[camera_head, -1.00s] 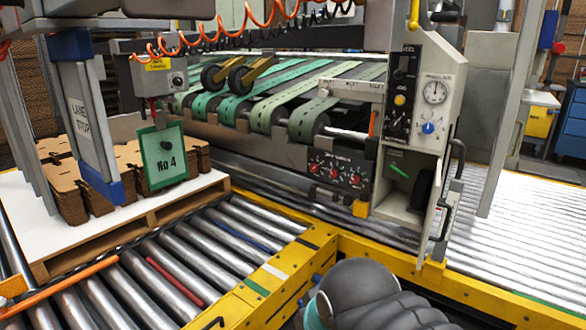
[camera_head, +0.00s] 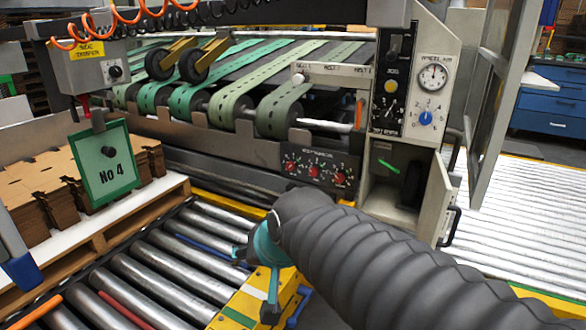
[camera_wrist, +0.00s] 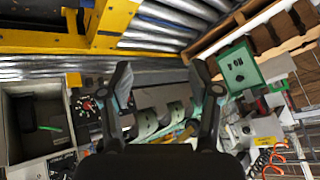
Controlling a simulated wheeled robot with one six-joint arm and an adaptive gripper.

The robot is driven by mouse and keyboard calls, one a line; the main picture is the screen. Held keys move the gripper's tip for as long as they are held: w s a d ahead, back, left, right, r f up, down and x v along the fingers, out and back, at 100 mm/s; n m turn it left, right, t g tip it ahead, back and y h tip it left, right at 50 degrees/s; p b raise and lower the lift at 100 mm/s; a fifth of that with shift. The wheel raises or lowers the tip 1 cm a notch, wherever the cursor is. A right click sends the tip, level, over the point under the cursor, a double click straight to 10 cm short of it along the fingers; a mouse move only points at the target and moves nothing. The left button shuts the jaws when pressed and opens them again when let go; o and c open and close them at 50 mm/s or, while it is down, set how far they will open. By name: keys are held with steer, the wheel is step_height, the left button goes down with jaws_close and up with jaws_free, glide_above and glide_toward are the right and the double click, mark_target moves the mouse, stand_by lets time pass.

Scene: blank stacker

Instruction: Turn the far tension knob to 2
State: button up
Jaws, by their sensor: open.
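Three red tension knobs sit in a row on a dark panel below the green belts: a left one (camera_head: 290,166), a middle one (camera_head: 314,171) and a right one (camera_head: 339,177). The left one is highest in the head view. Their pointer settings are too small to read. My gripper (camera_wrist: 160,88) is open and empty in the wrist view, its two dark fingers spread apart. The knob panel (camera_wrist: 90,115) shows there left of the fingers, not between them. In the head view my dark arm covers the lower middle, just below the panel, and the fingers are unclear.
A grey control box (camera_head: 423,75) with a gauge and blue knob stands right of the panel. Its lower compartment has an open door (camera_head: 440,200). Rollers (camera_head: 150,285) and a yellow rail (camera_head: 245,300) lie in front. A green No 4 sign (camera_head: 106,165) hangs at left.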

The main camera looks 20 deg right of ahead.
mark_target(289, 167)
steer(key=w+d+r+m+t+h, duration=0.1)
steer(key=w+r+m+t, duration=0.15)
steer(key=w+m, duration=0.75)
steer(key=w+d+r+m+t, duration=0.1)
steer(key=w+r+m+t, duration=0.15)
steer(key=w, duration=1.45)
steer(key=w+d+f+m+t+h+b, duration=0.1)
steer(key=w+d+f+m+h, duration=0.15)
steer(key=w+m, duration=0.3)
steer(key=w+d+f+m+t+h, duration=0.1)
steer(key=w+d+m+h, duration=0.15)
steer(key=w+m, duration=0.3)
steer(key=w+d+f+m+g+h, duration=0.2)
steer(key=w+d+f+m+h, duration=0.1)
steer(key=d+f+m+h, duration=0.3)
steer(key=w+d+f+m+g+h, duration=0.25)
steer(key=d+f+m, duration=0.25)
steer(key=f+m, duration=0.3)
steer(key=shift+m+t+h, duration=0.35)
steer(key=x, duration=0.9)
steer(key=p+x, duration=0.1)
steer(key=x, duration=0.3)
steer(key=shift+w+r, duration=0.3)
steer(key=shift+r, duration=0.05)
steer(key=c, duration=1.2)
